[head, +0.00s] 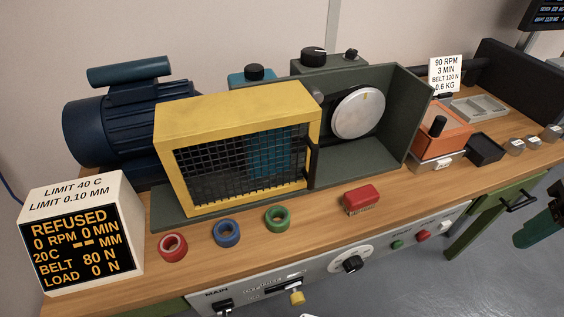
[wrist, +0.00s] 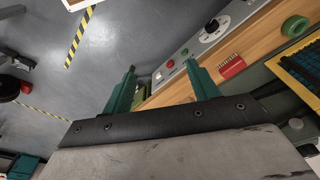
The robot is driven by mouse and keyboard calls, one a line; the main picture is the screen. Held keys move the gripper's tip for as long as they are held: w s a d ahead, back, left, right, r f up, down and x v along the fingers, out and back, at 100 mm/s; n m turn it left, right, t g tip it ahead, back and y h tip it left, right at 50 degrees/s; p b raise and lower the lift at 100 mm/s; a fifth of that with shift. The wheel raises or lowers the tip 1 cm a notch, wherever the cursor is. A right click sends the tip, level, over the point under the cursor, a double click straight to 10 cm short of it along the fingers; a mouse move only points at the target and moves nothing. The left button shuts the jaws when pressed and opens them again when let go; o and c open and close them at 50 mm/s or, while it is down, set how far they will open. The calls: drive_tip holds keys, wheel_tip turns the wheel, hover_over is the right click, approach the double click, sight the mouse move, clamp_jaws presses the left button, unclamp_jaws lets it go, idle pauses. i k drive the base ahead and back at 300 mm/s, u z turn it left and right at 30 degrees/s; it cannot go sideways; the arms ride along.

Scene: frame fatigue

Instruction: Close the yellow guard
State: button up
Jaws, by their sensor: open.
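The yellow guard (head: 238,148) is a yellow box frame with a black mesh front. In the head view it sits at the left of the dark green housing (head: 358,157), whose right part with a round pale disc (head: 358,112) is uncovered. A dark upright handle (head: 313,165) is at the guard's right edge. A corner of the guard shows at the right of the wrist view (wrist: 302,68). My gripper (wrist: 165,80) has two green fingers spread apart with nothing between them. It is over the floor by the bench's front edge, away from the guard. Green gripper parts show at the head view's right edge (head: 542,229).
A red brush (head: 361,199) and red (head: 173,248), blue (head: 227,233) and green (head: 277,218) rings lie along the bench front. A display box (head: 82,236) reads REFUSED. An orange box (head: 441,133) stands right of the housing. A blue motor (head: 115,122) is behind left.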

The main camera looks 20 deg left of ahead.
sight(179, 125)
drive_tip(key=z, duration=0.5)
drive_tip(key=k, duration=1.2)
drive_tip(key=z, duration=0.2)
drive_tip(key=i, duration=0.4)
drive_tip(key=u, duration=0.85)
drive_tip(key=i, duration=0.45)
drive_tip(key=u, duration=0.45)
